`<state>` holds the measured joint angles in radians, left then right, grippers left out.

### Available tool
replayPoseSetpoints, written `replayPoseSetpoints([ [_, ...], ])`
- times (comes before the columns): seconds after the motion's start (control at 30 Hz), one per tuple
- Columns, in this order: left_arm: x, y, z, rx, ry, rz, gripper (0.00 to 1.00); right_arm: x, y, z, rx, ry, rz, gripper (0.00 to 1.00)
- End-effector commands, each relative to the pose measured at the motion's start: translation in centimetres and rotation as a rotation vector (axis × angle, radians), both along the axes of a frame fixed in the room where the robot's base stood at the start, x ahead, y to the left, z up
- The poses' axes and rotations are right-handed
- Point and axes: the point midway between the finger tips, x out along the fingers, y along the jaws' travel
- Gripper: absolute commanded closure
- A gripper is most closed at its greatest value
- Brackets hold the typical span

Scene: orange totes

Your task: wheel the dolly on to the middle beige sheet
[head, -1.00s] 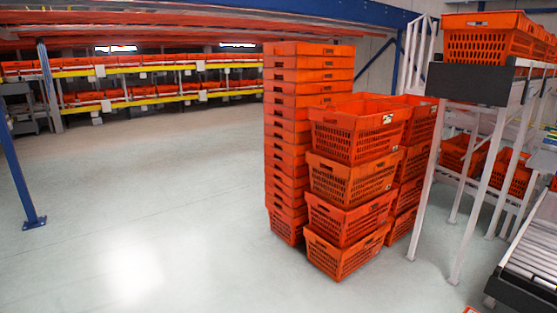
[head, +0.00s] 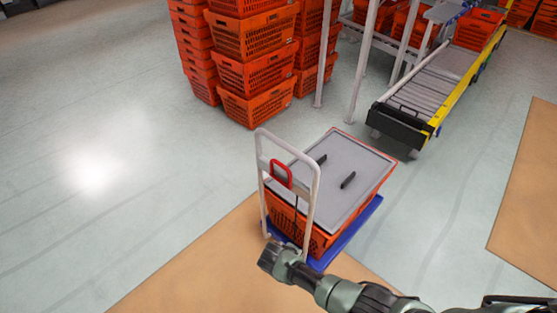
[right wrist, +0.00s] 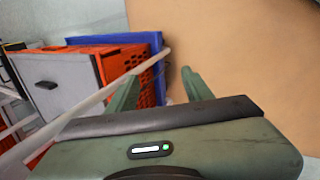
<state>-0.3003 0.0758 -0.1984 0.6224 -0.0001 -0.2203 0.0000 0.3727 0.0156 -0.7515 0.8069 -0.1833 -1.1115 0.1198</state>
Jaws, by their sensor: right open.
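The blue dolly (head: 349,236) has an upright white handle frame (head: 317,190) with a red loop. It carries an orange tote (head: 318,243) under a grey lid (head: 345,163). A beige sheet (head: 200,272) lies in front, and the dolly's handle end appears at its far edge. Another beige sheet (head: 530,190) lies at the right; which is the middle one I cannot tell. My right gripper (head: 268,257) is low by the handle's foot. In the right wrist view its fingers (right wrist: 161,76) are apart, with the white bar passing near the left finger; contact is unclear. My left gripper is out of view.
Stacked orange totes (head: 250,75) stand behind the dolly. A roller conveyor (head: 425,85) with a black end and yellow side stands behind it at the right, with white posts (head: 365,60) beside it. Grey floor is free at the left and between the two sheets.

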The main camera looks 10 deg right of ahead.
Motion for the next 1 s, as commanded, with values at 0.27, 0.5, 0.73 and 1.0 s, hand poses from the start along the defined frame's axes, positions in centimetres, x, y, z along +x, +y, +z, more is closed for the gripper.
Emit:
replayPoseSetpoints([
  [0.27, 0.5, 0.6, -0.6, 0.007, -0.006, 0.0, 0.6, 12.6, 0.8, 18.0, -0.343, -0.23, 0.015, 0.49],
  [0.5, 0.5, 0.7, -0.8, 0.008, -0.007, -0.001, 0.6, 16.2, 1.0, 30.5, -0.559, -0.41, -0.056, 0.49],
  [0.73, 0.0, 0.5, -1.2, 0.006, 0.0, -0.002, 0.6, 16.6, 0.8, 33.5, -0.616, -0.459, -0.088, 0.49],
  [1.0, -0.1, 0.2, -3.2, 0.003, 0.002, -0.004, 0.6, 18.1, -1.6, 32.0, -0.616, -0.457, -0.089, 0.49],
])
